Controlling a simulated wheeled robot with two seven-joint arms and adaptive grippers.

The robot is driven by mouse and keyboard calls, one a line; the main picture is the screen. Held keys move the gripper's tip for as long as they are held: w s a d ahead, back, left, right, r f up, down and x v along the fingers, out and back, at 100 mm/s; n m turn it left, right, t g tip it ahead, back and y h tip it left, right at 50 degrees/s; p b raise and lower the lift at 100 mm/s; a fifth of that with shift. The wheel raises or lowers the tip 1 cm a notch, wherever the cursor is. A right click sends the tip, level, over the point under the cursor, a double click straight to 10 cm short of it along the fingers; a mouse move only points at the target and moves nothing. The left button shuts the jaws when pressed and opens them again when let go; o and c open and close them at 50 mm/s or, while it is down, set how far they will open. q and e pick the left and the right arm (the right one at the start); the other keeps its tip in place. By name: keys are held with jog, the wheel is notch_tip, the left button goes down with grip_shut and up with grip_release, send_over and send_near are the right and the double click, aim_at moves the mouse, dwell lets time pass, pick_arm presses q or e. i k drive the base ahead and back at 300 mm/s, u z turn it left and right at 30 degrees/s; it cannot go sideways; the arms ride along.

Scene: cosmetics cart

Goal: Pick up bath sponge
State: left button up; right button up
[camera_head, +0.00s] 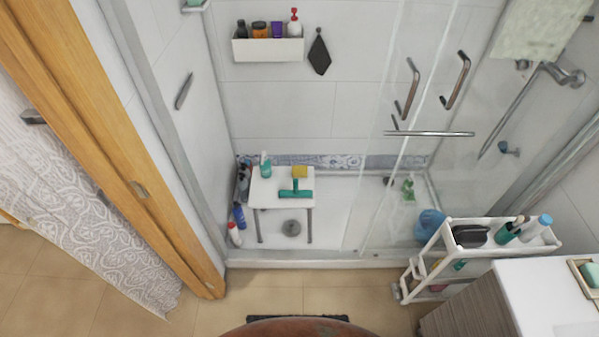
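A blue, rounded, puffy thing (430,225) that looks like a bath sponge is at the left end of the white cart (480,250), by the shower glass. I cannot tell whether it hangs from the cart or rests against it. A small yellow block (300,171), which could also be a sponge, lies on the white stool (266,195) inside the shower, just behind a green squeegee-like tool (296,189). Neither of my grippers shows in the head view.
The cart's top holds a dark item (469,235) and several bottles. A white counter (545,290) stands at the right front. The shower glass, with a handle bar (430,133), is behind the cart. Tiled floor (300,298) before the shower is mostly clear. A wooden door frame (140,170) is at left.

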aim_at(297, 171)
jog(key=z, duration=0.1)
jog(key=k, duration=0.4)
jog(key=u, duration=0.9)
jog(key=i, duration=1.85)
jog(key=z, duration=0.35)
